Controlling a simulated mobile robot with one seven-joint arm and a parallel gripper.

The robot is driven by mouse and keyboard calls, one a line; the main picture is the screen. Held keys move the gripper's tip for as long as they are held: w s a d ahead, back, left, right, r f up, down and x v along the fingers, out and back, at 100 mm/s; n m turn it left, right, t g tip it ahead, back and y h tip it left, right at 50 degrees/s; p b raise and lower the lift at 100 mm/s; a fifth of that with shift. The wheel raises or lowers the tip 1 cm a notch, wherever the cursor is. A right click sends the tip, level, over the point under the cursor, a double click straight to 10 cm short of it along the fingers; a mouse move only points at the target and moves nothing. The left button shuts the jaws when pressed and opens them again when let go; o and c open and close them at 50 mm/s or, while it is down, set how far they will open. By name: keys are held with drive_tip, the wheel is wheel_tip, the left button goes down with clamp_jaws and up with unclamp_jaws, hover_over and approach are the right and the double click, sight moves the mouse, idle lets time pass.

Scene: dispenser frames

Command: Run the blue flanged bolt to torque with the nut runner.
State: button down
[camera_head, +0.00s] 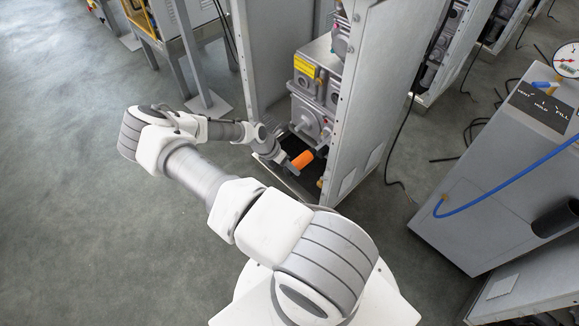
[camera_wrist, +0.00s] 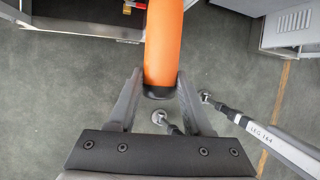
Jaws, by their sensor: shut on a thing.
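The nut runner shows as an orange rounded body (camera_head: 302,160) at the end of my arm, inside the open dispenser frame. In the wrist view the orange body (camera_wrist: 163,40) runs from between the jaws up out of the top edge, with a black end cap toward me. My gripper (camera_wrist: 159,78) is shut on this orange body, one finger on each side. In the head view my gripper (camera_head: 287,166) is low at the frame's front opening. I cannot make out the blue flanged bolt in either view, nor the tool's working end.
Tall grey side panels (camera_head: 368,80) flank the opening, with a grey valve housing (camera_head: 315,95) behind the tool. A grey cabinet (camera_head: 515,170) with a gauge and blue hose stands right. A labelled grey strut (camera_wrist: 270,137) crosses the wrist view. Floor at left is clear.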

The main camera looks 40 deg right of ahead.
drive_tip(key=shift+d+r, duration=0.15)
drive_tip(key=shift+d, duration=0.85)
idle(2.1)
